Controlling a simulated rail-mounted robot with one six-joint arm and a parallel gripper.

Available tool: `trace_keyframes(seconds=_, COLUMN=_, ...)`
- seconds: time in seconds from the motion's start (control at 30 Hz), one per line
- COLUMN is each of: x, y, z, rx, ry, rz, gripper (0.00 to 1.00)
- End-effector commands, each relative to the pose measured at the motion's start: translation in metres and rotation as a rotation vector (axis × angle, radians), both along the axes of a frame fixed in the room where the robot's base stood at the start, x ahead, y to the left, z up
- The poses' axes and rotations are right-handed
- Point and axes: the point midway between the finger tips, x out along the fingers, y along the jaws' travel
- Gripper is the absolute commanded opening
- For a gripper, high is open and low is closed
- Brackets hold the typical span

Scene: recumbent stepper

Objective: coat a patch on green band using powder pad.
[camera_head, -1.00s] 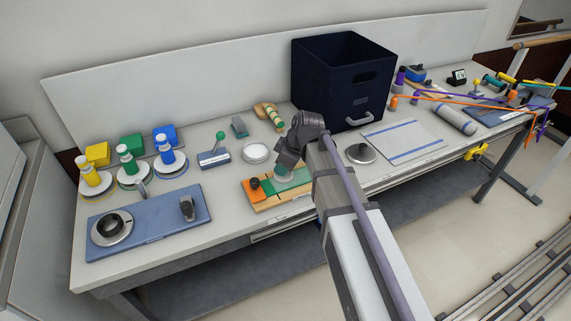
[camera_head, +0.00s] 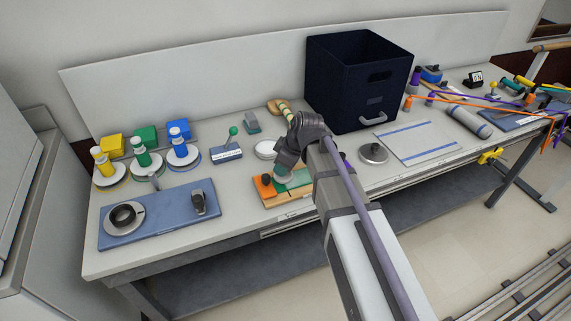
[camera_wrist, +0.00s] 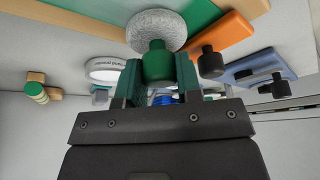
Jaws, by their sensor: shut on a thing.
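The powder pad is a white fluffy disc (camera_wrist: 157,28) with a green knob (camera_wrist: 158,62). My gripper (camera_wrist: 158,78) is shut on that knob, one finger on each side. The green band (camera_head: 302,179) lies flat on a wooden board with an orange block (camera_head: 264,189) at its left end; it also shows behind the pad in the wrist view (camera_wrist: 202,12). The pad is over the left part of the band, close to the orange block. It looks to be at the band's surface, but contact is hard to tell. The pad hides the patch of band beneath it.
A white dish (camera_head: 266,149) stands behind the board. A dark knob (camera_wrist: 210,62) stands by the orange block, close to the pad. A blue board (camera_head: 160,219) lies left, a metal disc (camera_head: 373,153) right, and a dark bin (camera_head: 350,95) behind.

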Motion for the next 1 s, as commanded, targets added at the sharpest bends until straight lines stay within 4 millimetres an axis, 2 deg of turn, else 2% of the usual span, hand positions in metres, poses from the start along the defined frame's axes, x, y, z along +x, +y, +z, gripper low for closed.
trace_keyframes(seconds=0.27, x=0.001, y=-0.002, z=-0.002, rx=0.0, ry=0.0, rz=0.0, gripper=0.13)
trace_keyframes(seconds=0.6, x=0.009, y=-0.029, z=0.0, rx=0.0, ry=0.0, rz=-0.001, gripper=0.13)
trace_keyframes(seconds=1.0, x=0.01, y=-0.032, z=-0.001, rx=0.0, ry=-0.001, rz=0.0, gripper=0.13)
